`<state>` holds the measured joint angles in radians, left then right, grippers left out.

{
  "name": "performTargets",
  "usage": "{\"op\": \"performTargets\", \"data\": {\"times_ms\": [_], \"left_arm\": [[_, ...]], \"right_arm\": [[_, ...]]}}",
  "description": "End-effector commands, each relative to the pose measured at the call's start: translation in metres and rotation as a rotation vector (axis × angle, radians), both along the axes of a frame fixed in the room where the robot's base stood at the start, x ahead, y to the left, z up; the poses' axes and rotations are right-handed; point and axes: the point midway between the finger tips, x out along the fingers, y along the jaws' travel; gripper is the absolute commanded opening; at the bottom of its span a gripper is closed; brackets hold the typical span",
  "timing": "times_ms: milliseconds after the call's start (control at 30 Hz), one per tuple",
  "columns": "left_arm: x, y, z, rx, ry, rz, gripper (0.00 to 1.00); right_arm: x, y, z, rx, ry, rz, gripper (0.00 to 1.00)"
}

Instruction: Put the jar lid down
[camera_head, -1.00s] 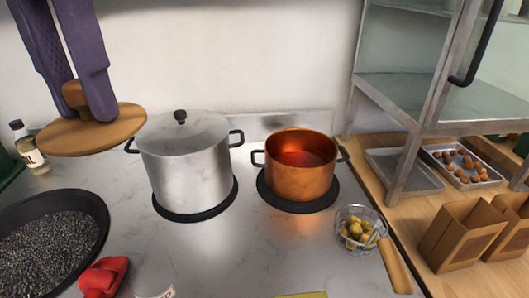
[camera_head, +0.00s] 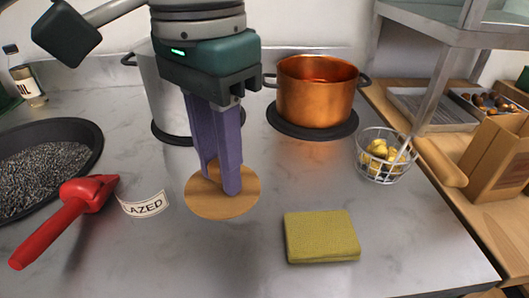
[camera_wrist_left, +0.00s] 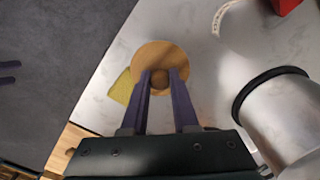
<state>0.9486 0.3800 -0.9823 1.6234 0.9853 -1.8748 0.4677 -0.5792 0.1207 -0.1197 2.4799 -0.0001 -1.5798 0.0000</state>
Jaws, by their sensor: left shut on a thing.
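The jar lid (camera_head: 208,204) is a round wooden disc with a knob. My left gripper (camera_head: 221,180) is shut on its knob, with the purple fingers pointing down. The lid is level, over the counter in front of the steel pot; whether it touches the counter I cannot tell. In the left wrist view the lid (camera_wrist_left: 150,54) shows beyond the fingertips (camera_wrist_left: 160,78), with the round knob between them. My right gripper does not show clearly in the head view.
The steel pot (camera_head: 160,92), copper pot (camera_head: 316,95) and wire basket (camera_head: 388,172) stand behind.

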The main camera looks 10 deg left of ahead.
Motion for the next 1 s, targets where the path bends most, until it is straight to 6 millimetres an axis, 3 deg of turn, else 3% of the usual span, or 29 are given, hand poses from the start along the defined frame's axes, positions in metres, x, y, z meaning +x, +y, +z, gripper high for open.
{"op": "performTargets", "data": {"times_ms": [33,133,367,600,1000], "left_arm": [[-0.001,0.001,-0.018,0.003,0.004,0.002,0.0],[-0.001,0.001,-0.04,0.003,0.003,0.002,0.0],[0.0,0.0,-0.063,0.001,0.0,0.001,0.0],[0.0,0.0,-0.098,0.0,0.001,0.0,0.0],[0.0,0.0,-0.104,0.0,-0.001,0.001,0.0]], "right_arm": [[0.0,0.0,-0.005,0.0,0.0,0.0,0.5],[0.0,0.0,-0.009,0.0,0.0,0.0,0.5],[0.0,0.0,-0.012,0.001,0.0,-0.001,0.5],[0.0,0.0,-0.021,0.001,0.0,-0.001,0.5],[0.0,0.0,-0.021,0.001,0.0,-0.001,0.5]]}}
